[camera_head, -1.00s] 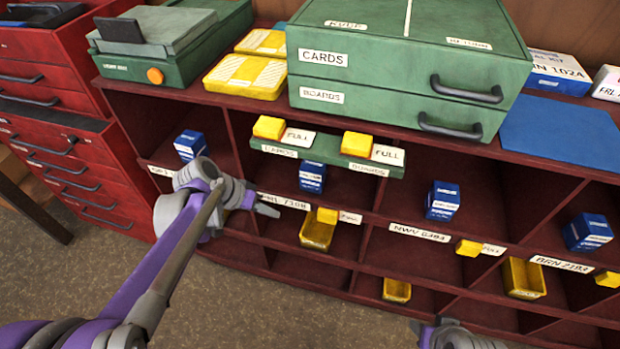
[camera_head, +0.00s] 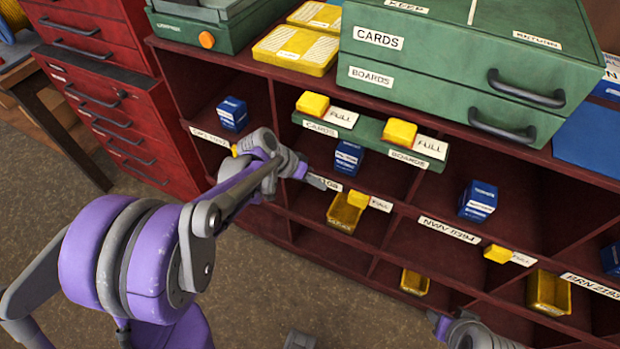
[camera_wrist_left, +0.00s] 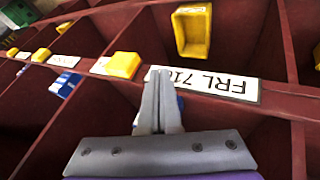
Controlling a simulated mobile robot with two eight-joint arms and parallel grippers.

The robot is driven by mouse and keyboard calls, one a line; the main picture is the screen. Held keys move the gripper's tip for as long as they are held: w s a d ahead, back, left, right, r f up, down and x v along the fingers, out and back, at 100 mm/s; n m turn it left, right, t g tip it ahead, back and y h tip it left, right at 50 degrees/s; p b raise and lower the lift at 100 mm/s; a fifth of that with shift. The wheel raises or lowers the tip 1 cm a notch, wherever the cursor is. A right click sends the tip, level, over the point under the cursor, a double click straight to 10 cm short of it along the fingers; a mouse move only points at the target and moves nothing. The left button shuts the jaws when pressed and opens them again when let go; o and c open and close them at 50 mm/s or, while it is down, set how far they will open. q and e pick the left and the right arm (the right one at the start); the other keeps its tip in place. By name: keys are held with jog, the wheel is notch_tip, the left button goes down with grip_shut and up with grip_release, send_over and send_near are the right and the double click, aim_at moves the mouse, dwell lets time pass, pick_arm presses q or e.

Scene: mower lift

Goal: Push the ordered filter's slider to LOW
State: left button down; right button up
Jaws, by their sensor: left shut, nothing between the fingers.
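My left gripper (camera_head: 322,184) is shut and empty, its tip at the shelf-edge label FRL 710-, partly hiding it. In the left wrist view the shut fingers (camera_wrist_left: 158,110) lie in front of this label (camera_wrist_left: 205,83). A blue filter box (camera_head: 348,158) stands in the compartment just above the label. The yellow slider (camera_head: 358,199) on that edge sits right of the label, beside a white FULL tag (camera_head: 381,204). Another yellow slider (camera_head: 497,254) sits beside a FULL tag right of the NWV label (camera_head: 448,230). My right gripper (camera_head: 440,325) is partly visible at the bottom edge.
Yellow bins (camera_head: 344,213) stand in the lower compartments. A green strip (camera_head: 370,133) with two yellow sliders at FULL juts out above, under the green CARDS and BOARDS cabinet (camera_head: 440,70). Red drawers (camera_head: 120,110) stand left.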

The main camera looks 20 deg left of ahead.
aim_at(365, 205)
pick_arm(q)
jog(key=w+d+f, duration=0.1)
jog(key=d+f, duration=0.1)
jog(key=d, duration=0.3)
jog(key=shift+d+f, duration=0.3)
jog(key=shift+d, duration=0.05)
jog(key=d, duration=0.7)
jog(key=shift+s, duration=0.1)
